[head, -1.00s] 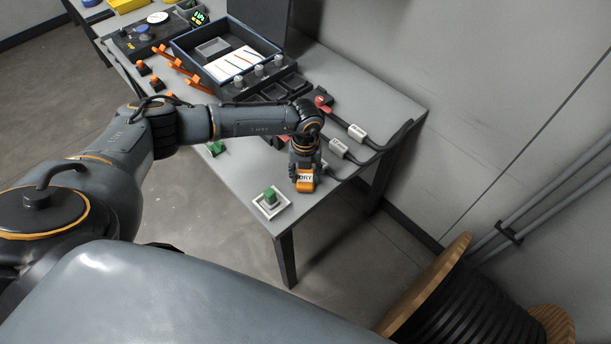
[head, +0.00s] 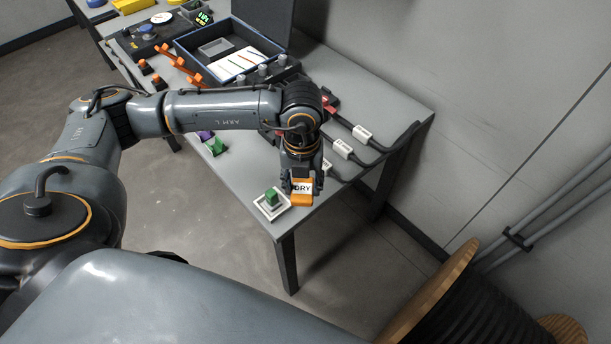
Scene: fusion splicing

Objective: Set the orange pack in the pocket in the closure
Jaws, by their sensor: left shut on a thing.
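The orange pack (head: 302,199), with a white label reading DRY, is at the table's near right corner. My left gripper (head: 302,182) is shut on it from above, pointing down. I cannot tell whether the pack touches the table. A dark open box with a blue rim (head: 184,50) stands farther back and holds a small grey pocket (head: 214,47) and a white card with coloured lines. I cannot tell which of these is the closure. My right gripper is out of view.
A green block (head: 272,196) sits on a white square plate just left of the pack; another green piece (head: 216,147) lies farther left. Cables with white tags (head: 362,134) run along the right edge. Orange clips (head: 180,63) stand left of the box.

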